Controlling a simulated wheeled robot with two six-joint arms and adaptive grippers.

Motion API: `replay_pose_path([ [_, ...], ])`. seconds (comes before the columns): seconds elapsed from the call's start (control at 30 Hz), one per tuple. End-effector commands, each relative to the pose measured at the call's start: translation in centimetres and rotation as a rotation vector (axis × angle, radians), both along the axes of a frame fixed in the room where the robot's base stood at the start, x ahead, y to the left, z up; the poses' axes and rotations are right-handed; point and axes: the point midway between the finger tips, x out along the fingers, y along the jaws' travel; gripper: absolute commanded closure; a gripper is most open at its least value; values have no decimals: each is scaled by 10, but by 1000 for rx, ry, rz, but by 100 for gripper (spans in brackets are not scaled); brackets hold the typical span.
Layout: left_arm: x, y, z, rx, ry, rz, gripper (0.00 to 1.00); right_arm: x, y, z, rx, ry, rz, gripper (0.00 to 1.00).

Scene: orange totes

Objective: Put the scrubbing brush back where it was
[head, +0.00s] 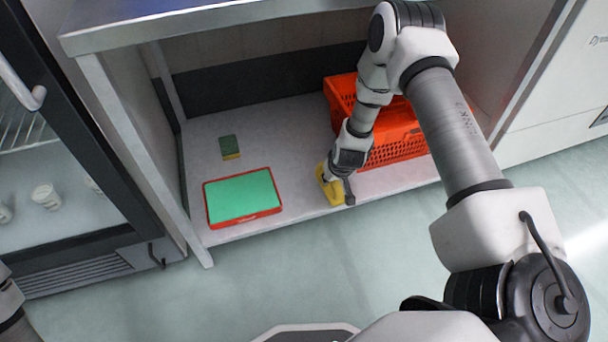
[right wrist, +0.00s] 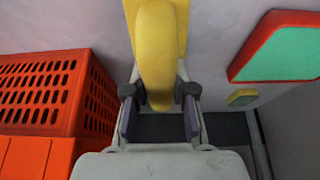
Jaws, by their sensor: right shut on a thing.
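The yellow scrubbing brush (head: 328,186) is at the front of the low shelf, between the red-rimmed green tray and the orange tote. My right gripper (head: 343,178) is shut on it. In the right wrist view the brush (right wrist: 156,45) runs up from between the two fingers of my right gripper (right wrist: 159,108), its rounded handle between the pads. Whether the brush touches the shelf is not clear. My left gripper is not in view.
The orange tote (head: 396,152) stands right of the brush, partly behind my right arm. The green tray with red rim (head: 207,205) lies left, with a green and yellow sponge (head: 229,147) behind it. Bare shelf (head: 285,140) lies between. A shelf leg and a worktop frame the space.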

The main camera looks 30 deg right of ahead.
Motion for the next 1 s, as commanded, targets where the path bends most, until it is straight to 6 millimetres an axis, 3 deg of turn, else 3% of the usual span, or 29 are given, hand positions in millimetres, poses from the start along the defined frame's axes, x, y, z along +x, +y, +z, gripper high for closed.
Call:
replay_pose_path([
  [0.03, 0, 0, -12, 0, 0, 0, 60, 18, 2, -7, -2, -6, 2, 100],
  [0.1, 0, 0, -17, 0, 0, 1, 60, 41, 3, -8, -1, -6, 2, 100],
  [0.2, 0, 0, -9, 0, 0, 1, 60, 67, 5, -4, -2, -3, 3, 100],
  [0.3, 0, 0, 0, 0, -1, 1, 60, 81, 6, -5, -1, 0, 2, 100],
  [0.57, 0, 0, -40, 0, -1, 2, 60, 85, 6, -47, 1, 1, 3, 100],
  [0.97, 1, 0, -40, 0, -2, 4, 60, 85, 6, -48, 0, 1, 2, 100],
  [1.0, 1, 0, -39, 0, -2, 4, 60, 85, 6, -46, 0, 1, 2, 61],
])
